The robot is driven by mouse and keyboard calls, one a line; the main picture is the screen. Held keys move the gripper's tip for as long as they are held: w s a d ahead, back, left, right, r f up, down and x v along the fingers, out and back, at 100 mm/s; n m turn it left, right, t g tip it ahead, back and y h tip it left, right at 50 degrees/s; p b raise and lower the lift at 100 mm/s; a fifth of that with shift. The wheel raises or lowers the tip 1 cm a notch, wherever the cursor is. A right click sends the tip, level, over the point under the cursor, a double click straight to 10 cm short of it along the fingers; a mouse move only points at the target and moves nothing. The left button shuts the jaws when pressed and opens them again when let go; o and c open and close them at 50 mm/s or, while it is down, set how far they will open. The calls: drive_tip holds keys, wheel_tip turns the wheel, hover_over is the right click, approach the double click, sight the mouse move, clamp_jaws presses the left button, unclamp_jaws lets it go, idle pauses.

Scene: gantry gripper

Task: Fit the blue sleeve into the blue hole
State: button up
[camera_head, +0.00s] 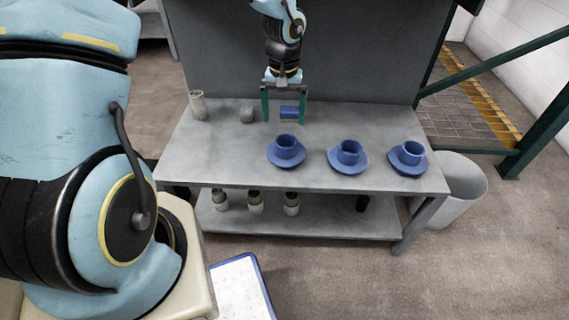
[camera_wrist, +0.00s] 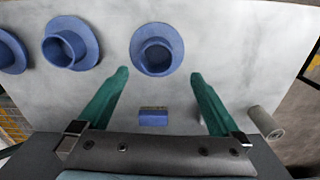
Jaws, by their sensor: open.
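The blue sleeve (camera_head: 289,112) is a small piece that appears to lie on its side at the back of the grey table. My gripper (camera_head: 284,121) is open, with one green finger on each side of the sleeve. In the wrist view the sleeve (camera_wrist: 153,117) shows between the open fingers (camera_wrist: 159,73), apart from both. Three blue round flanged sockets with open centres stand in front: a left one (camera_head: 286,152), a middle one (camera_head: 348,154) and a right one (camera_head: 408,158). I cannot tell which is the blue hole. The fingers' height above the table is unclear.
A beige cylinder (camera_head: 198,106) and a short grey piece (camera_head: 247,114) stand left of my gripper on the table (camera_head: 215,160). Several pieces sit on the lower shelf (camera_head: 325,222). A grey bin (camera_head: 460,188) stands at the right. The table's front left is clear.

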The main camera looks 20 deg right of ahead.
approach(286, 142)
drive_tip(key=s+f, duration=0.1)
drive_tip(key=s+a+f, duration=0.1)
drive_tip(key=s, duration=0.1)
drive_tip(key=shift+w+f+b, duration=0.2)
drive_tip(key=shift+f+b, duration=0.4)
drive_tip(key=shift+f, duration=2.1)
drive_tip(key=shift+c, duration=0.2)
drive_tip(key=c, duration=1.4)
drive_tip(key=shift+c, duration=0.2)
